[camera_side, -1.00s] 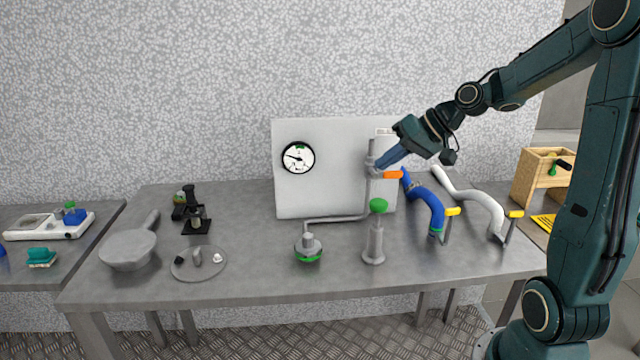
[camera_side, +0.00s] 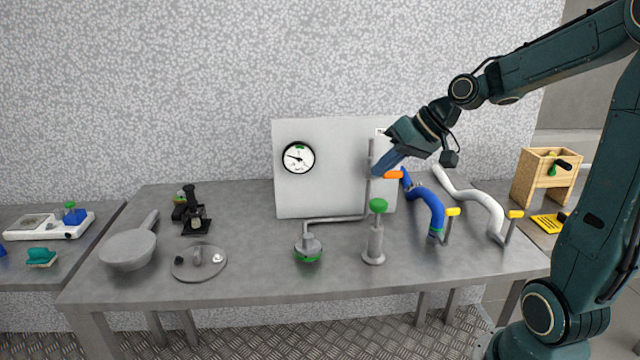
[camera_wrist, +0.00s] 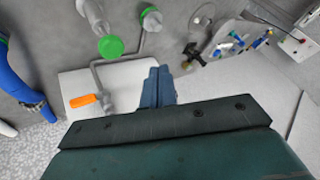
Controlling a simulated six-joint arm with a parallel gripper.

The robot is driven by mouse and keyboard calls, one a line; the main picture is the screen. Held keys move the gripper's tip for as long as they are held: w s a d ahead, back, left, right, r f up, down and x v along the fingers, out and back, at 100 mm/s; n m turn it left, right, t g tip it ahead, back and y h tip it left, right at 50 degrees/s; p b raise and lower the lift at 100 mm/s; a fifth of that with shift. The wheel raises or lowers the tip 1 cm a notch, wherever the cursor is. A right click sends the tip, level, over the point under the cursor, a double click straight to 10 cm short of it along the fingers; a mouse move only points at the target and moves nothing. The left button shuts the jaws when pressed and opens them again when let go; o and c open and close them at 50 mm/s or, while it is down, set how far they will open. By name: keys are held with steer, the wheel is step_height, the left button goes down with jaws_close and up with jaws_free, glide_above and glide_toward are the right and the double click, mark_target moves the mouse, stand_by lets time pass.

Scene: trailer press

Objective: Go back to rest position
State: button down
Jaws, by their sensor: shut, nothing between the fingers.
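My gripper (camera_side: 380,170) is shut and empty. In the side view its blue fingers point down and left in front of the right part of the white panel (camera_side: 335,135), close to the vertical grey pipe and the orange valve handle (camera_side: 393,175). Whether the fingers touch the pipe cannot be told. In the wrist view the shut fingers (camera_wrist: 158,86) show in front of the panel, with the orange handle (camera_wrist: 82,101) to their left and apart from them.
A green-topped post (camera_side: 375,240) and a grey fitting (camera_side: 308,247) stand on the table below the panel. A blue hose (camera_side: 430,205) and a white hose (camera_side: 475,200) lie to the right. A pan (camera_side: 128,249), a lid (camera_side: 199,263) and a microscope (camera_side: 194,212) stand at left.

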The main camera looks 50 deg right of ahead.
steer(key=s+a+n+g+h, duration=0.1)
steer(key=s+a, duration=0.4)
steer(key=s, duration=0.3)
steer(key=s+a+n+g+h, duration=0.1)
steer(key=s+a+n, duration=0.1)
steer(key=s+a, duration=0.3)
steer(key=s+r, duration=0.1)
steer(key=s, duration=0.3)
steer(key=shift+a+n+h, duration=0.3)
steer(key=shift+a+h, duration=0.1)
steer(key=shift+w, duration=0.2)
stand_by(1.4)
steer(key=w+d+r+m+y, duration=0.15)
steer(key=w+d, duration=0.25)
steer(key=w, duration=0.8)
steer(key=w+d+m+t+y, duration=0.1)
steer(key=w+d+m+t, duration=0.2)
steer(key=w+d, duration=0.3)
steer(key=shift+d+f+y, duration=0.15)
steer(key=shift+d+y, duration=0.2)
steer(key=shift+d, duration=2.25)
steer(key=shift+f, duration=0.1)
